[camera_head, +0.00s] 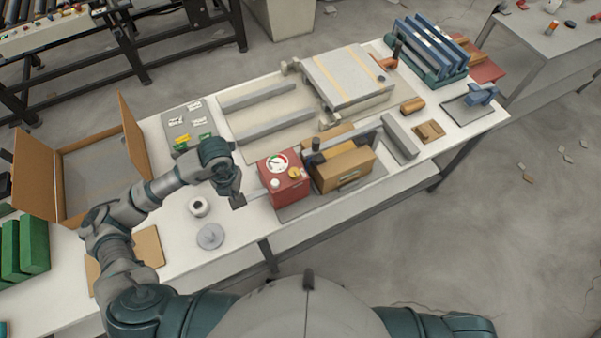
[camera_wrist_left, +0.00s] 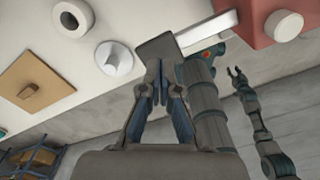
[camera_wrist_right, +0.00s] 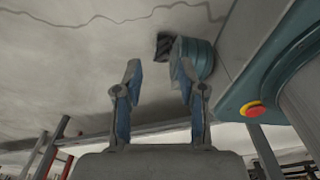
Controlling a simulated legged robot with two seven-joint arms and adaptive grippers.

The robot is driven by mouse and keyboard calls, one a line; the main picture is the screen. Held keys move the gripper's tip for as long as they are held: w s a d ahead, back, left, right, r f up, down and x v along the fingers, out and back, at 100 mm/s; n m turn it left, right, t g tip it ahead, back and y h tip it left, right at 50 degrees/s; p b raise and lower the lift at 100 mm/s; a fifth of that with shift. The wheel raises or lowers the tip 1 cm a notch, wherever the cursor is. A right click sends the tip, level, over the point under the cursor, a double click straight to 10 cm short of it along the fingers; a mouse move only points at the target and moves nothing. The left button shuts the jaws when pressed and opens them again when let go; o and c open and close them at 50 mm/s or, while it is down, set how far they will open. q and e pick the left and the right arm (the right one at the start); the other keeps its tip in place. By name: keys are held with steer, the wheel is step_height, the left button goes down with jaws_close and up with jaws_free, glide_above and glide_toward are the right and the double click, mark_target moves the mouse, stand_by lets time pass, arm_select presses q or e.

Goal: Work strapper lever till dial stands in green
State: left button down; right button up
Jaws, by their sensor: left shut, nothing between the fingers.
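The strapper is a red box (camera_head: 287,188) with a round white dial (camera_head: 278,162) on top. The dial has coloured marks, but its needle is too small to read surely. The lever (camera_head: 257,193) is a pale bar sticking out of the box's left side, ending in a dark grey block. It also shows in the left wrist view (camera_wrist_left: 207,33). My left gripper (camera_head: 236,194) is shut and empty, its fingertips at that end block, seemingly touching it. My right gripper (camera_wrist_right: 159,72) is open and empty over the floor, outside the head view.
A cardboard package (camera_head: 343,167) stands right of the red box. A white tape roll (camera_head: 198,207) and a grey disc (camera_head: 210,236) lie left of the lever. An open carton (camera_head: 92,172) is at the left. Metal rails (camera_head: 262,127) lie behind. The front table strip is clear.

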arm_select(q)
steer(key=shift+d+r+p, duration=0.1)
steer(key=shift+r+p, duration=0.6)
steer(key=shift+r, duration=0.6)
step_height(320, 180, up, 3)
steer(key=shift+f+p, duration=0.1)
steer(key=shift+p, duration=0.85)
arm_select(e)
steer(key=r, duration=0.3)
steer(key=shift+w+d+r, duration=0.15)
steer(key=shift+d+r, duration=0.15)
steer(key=shift+d, duration=0.1)
steer(key=shift+a, duration=0.1)
steer(key=shift+f, duration=0.1)
